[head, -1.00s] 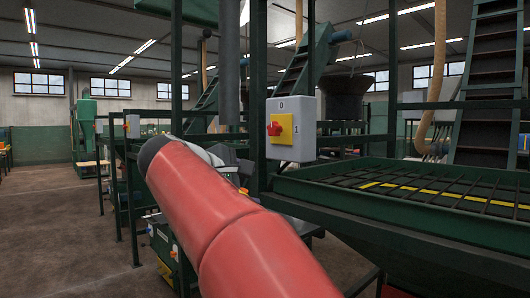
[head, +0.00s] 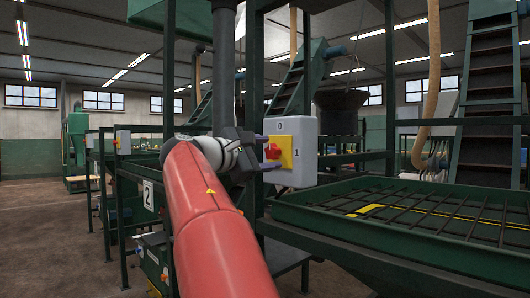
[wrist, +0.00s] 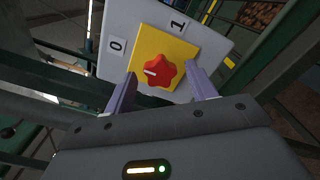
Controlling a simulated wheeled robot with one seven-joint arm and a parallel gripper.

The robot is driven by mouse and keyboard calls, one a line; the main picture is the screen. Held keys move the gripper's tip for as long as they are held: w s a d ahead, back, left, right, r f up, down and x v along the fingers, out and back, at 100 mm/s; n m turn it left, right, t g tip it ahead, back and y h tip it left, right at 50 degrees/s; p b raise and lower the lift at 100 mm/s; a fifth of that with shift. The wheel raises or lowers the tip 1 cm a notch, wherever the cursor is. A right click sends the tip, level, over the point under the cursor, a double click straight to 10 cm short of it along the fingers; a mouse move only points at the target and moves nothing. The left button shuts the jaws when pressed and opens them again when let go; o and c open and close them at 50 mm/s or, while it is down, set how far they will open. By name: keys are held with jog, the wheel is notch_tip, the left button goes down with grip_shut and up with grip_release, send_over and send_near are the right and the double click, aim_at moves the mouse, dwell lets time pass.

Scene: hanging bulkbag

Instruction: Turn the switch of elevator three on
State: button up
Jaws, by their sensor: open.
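The switch is a grey box (head: 303,165) fixed to a green post, with a yellow plate (head: 287,149) and a red star-shaped knob (head: 273,150). Labels 0 at the top and 1 at the right show on it. In the wrist view the red knob (wrist: 160,72) has a white mark that points toward the 0 side. My gripper (head: 262,152) is in front of the box, facing it. In the wrist view my gripper (wrist: 160,85) is open, its two purple fingers on either side of the knob, with gaps visible. Whether the fingertips touch the plate cannot be told.
A green hopper with a bar grid (head: 400,215) stands at the right, close to the box. A sign with the number 2 (head: 148,195) is on equipment at the left. Green posts and frames surround my arm. Open floor (head: 40,235) lies at the far left.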

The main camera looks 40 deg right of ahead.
jog(key=shift+c, duration=0.5)
jog(key=c, duration=0.9)
jog(key=shift+m, duration=0.3)
jog(key=m+b, duration=0.1)
jog(key=m, duration=0.2)
jog(key=shift+f+m+b, duration=0.15)
jog(key=shift+m+b, duration=0.15)
jog(key=shift+b, duration=0.1)
jog(key=m+b, duration=0.1)
jog(key=m, duration=0.3)
jog(key=shift+m+b, duration=0.3)
jog(key=shift+b, duration=0.1)
jog(key=m+b, duration=0.1)
jog(key=m, duration=0.3)
jog(key=shift+d+m+b, duration=0.1)
jog(key=shift+m+b, duration=0.8)
jog(key=shift+m, duration=1.6)
